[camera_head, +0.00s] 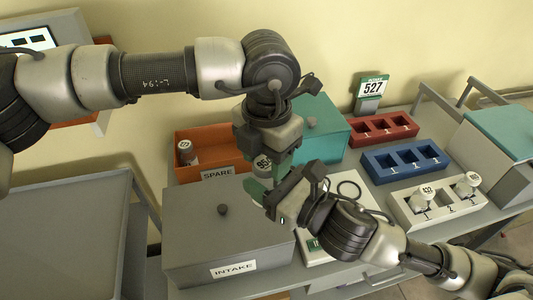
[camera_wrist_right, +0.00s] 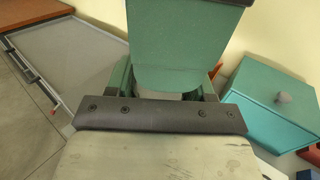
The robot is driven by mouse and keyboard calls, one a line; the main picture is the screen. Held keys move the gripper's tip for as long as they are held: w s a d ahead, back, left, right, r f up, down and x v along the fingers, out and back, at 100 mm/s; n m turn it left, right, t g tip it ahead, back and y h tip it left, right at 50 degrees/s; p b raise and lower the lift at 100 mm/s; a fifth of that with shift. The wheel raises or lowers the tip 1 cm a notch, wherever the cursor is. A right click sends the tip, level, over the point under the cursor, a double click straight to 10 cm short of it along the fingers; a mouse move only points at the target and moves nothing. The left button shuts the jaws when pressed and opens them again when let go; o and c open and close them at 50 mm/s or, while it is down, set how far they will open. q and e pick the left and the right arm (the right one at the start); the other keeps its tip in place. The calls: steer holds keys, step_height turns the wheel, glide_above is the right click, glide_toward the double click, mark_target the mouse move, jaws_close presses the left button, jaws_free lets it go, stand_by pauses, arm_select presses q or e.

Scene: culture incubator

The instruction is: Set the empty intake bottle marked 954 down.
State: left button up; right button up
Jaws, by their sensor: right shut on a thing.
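A white-capped bottle (camera_head: 262,163) is mostly hidden between my two grippers; its cap label begins with 95, the last digit unclear. My right gripper (camera_head: 265,190) is shut on this bottle, above the bench beside the orange bin. In the right wrist view only a pale sliver (camera_wrist_right: 190,96) shows between its fingers, behind a broad green finger. My left gripper (camera_head: 283,158) points down from above, its green fingers right beside the bottle. Whether it also grips the bottle is hidden.
The orange SPARE bin (camera_head: 207,140) holds one bottle (camera_head: 187,153). The grey INTAKE box (camera_head: 225,240) has its lid on. A white rack (camera_head: 437,215) holds two bottles. Blue (camera_head: 404,161) and red (camera_head: 383,129) racks look empty. A teal box (camera_head: 322,128) stands behind my grippers.

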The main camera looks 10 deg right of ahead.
arm_select(q)
steer(key=c, duration=0.5)
arm_select(e)
steer(key=o, duration=1.1)
steer(key=shift+c, duration=0.2)
